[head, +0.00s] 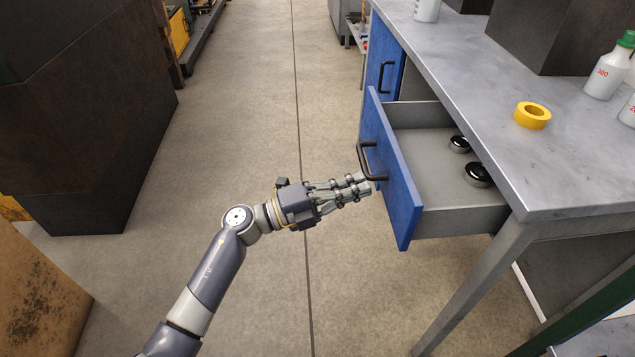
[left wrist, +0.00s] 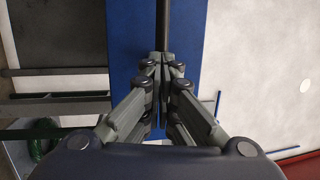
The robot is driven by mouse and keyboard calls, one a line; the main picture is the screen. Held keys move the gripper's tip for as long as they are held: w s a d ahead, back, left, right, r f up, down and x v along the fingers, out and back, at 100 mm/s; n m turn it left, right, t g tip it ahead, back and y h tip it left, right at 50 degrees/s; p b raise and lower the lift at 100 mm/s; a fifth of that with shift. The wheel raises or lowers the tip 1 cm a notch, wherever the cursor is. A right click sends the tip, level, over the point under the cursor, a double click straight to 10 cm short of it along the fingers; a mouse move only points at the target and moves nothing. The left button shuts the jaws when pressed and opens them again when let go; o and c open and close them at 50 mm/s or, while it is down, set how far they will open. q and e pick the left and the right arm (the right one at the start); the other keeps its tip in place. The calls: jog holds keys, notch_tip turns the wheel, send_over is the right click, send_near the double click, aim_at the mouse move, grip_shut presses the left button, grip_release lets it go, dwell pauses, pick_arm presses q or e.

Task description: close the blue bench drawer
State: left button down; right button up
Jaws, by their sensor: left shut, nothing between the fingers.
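The blue bench drawer (head: 402,190) is pulled open from the grey metal bench (head: 440,75). Two round dark objects with shiny rims (head: 478,174) lie inside it. Its black handle (head: 366,163) is on the blue front. My left gripper (head: 368,186) is shut and empty, with its fingertips at the drawer front by the lower end of the handle. In the left wrist view the closed fingertips (left wrist: 162,62) are in front of the blue front (left wrist: 205,50), in line with the black handle (left wrist: 163,22). I cannot tell whether they touch it. My right gripper is not in view.
A blue cabinet door (head: 384,65) with a black handle is beyond the drawer. Yellow tape (head: 532,115) and white bottles (head: 608,72) stand on the bench top. The concrete floor (head: 230,120) left of the drawer is clear. Dark blocks (head: 85,110) stand at the far left.

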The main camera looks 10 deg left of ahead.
aim_at(389, 189)
pick_arm(q)
jog(key=w+d, duration=0.1)
jog(key=d, duration=0.5)
jog(key=w+d, duration=0.1)
jog(key=d, duration=0.2)
jog(key=shift+w+d, duration=0.2)
jog(key=shift+w, duration=0.15)
jog(key=d, duration=0.2)
jog(key=w+d, duration=0.1)
jog(key=d, duration=0.1)
jog(key=w+d+b, duration=0.1)
jog(key=d, duration=0.2)
jog(key=shift+d, duration=0.1)
jog(key=shift+w+d, duration=0.2)
jog(key=shift+d, duration=0.35)
jog(key=shift+r, duration=0.1)
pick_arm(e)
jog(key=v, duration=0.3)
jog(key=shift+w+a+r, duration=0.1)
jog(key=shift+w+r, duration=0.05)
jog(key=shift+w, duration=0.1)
pick_arm(q)
jog(key=shift+r, duration=0.1)
